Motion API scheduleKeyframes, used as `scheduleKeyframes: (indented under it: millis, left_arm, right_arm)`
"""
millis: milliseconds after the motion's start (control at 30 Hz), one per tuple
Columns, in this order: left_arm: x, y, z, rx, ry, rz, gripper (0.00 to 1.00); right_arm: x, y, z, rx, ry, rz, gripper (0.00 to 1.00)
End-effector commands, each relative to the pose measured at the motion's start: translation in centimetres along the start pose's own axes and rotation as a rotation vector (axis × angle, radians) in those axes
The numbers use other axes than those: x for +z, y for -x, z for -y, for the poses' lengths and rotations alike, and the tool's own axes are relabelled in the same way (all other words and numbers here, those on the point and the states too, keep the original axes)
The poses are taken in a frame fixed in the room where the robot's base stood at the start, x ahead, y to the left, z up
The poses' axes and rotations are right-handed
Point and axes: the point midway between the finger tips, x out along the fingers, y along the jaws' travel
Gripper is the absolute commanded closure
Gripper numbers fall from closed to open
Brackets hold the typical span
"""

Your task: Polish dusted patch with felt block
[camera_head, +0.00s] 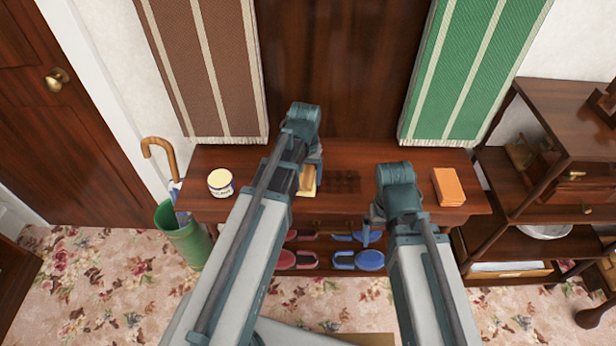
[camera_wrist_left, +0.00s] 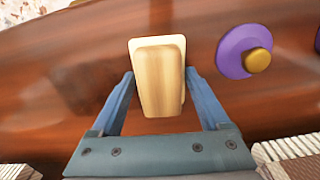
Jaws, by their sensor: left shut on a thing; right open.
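The felt block (camera_head: 307,180), a pale wooden grip on a cream pad, is at the middle of the dark wooden table (camera_head: 400,160). My left gripper (camera_head: 310,172) is shut on it; in the left wrist view the block (camera_wrist_left: 158,80) sits between the two fingers. I cannot tell whether its pad touches the table. A darker, mottled patch (camera_head: 342,182) lies just right of the block; I take it for the dusted patch. It shows blurred in the left wrist view (camera_wrist_left: 78,90). My right gripper (camera_head: 374,218) is open and empty near the table's front edge.
A cream tin (camera_head: 221,182) stands on the table's left, an orange block (camera_head: 448,187) on its right. Red and blue items (camera_head: 370,260) lie on the shelf below.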

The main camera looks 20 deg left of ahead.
Motion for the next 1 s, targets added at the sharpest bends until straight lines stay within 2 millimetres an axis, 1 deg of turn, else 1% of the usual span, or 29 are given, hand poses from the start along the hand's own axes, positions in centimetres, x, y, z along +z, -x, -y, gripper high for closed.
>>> scheduleKeyframes:
  millis: [300,567,1000]
  left_arm:
    - [-2.1,0.2,0.3,-0.001,0.003,-0.001,0.65]
    - [-2.1,0.1,0.0,-0.001,0.001,-0.001,0.65]
    - [-2.4,0.0,-3.1,0.000,0.001,-0.001,0.65]
  right_arm:
    - [0.0,0.2,0.0,0.000,0.000,0.000,0.00]
    - [0.0,0.1,0.0,0.000,0.000,0.000,0.00]
    - [0.0,0.0,0.0,0.000,0.000,0.000,0.00]
